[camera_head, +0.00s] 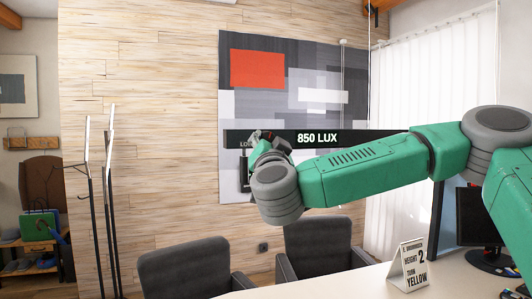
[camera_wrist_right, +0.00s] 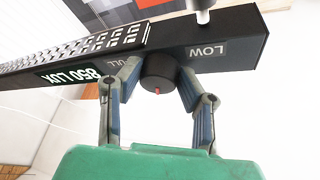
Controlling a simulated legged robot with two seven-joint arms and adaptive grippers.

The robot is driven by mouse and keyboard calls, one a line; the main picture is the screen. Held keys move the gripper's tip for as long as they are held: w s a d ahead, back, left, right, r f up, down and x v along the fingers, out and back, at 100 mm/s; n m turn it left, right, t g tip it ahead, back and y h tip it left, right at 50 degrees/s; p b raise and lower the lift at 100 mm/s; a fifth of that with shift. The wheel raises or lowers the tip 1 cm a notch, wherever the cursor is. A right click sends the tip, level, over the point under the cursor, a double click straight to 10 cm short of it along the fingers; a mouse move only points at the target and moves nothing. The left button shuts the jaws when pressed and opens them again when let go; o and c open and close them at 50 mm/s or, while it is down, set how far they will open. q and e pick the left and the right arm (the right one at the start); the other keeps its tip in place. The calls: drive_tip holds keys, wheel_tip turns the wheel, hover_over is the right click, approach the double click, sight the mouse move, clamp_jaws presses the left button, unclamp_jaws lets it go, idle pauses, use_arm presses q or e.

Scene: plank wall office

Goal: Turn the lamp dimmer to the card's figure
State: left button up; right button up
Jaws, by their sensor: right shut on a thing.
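The lamp (camera_head: 374,136) is a long dark bar whose display reads 850 LUX. The bar also shows in the right wrist view (camera_wrist_right: 237,42), with the label LOW near one end and a partly covered label ending in ULL. The dimmer is a round black knob (camera_wrist_right: 158,70) with a red mark, which points down in that picture. My right gripper (camera_wrist_right: 157,82) is shut on the knob, one finger on each side. In the head view my right gripper (camera_head: 263,142) is at the bar, and its wrist hides the knob. My left gripper is not in view.
A white card (camera_head: 409,265) on the white desk (camera_head: 345,284) reads HEIGHT 2 and TURN YELLOW; its top line is too small to read. Dark chairs (camera_head: 185,268) stand behind the desk. A monitor (camera_head: 472,228) is at right, a coat stand (camera_head: 108,200) at left.

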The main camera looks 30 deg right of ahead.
drive_tip(key=m+g+h, duration=0.1)
drive_tip(key=m, duration=0.2)
drive_tip(key=shift+b, duration=0.35)
drive_tip(key=o, duration=1.1)
drive_tip(key=shift+o, duration=0.2)
drive_tip(key=shift+d, duration=0.1)
